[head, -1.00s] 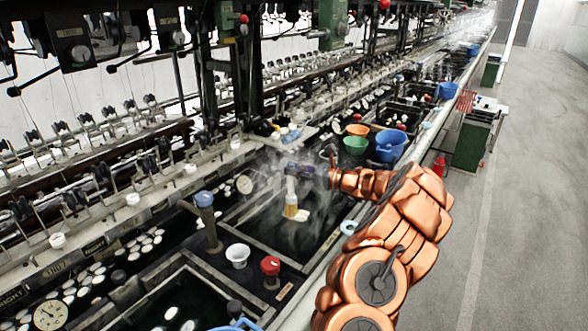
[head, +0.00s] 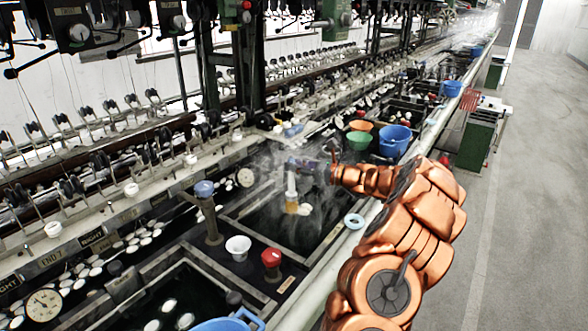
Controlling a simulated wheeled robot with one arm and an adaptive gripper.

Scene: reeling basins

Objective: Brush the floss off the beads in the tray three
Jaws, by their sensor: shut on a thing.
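My gripper (head: 296,171) is shut on a brush and holds it upright over a dark, steaming tray (head: 245,227). The brush has a white handle (head: 291,184) and tan bristles (head: 291,207) pointing down. The bristles are at or just above the dark water; I cannot tell which. A small pale clump (head: 304,209) shows right beside the bristles, perhaps the beads with their floss. Steam blurs this spot, and single beads cannot be made out. No number shows on this tray.
A pale blue ring (head: 354,220) lies on the right rim. Green (head: 358,140) and blue (head: 394,139) bowls stand behind.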

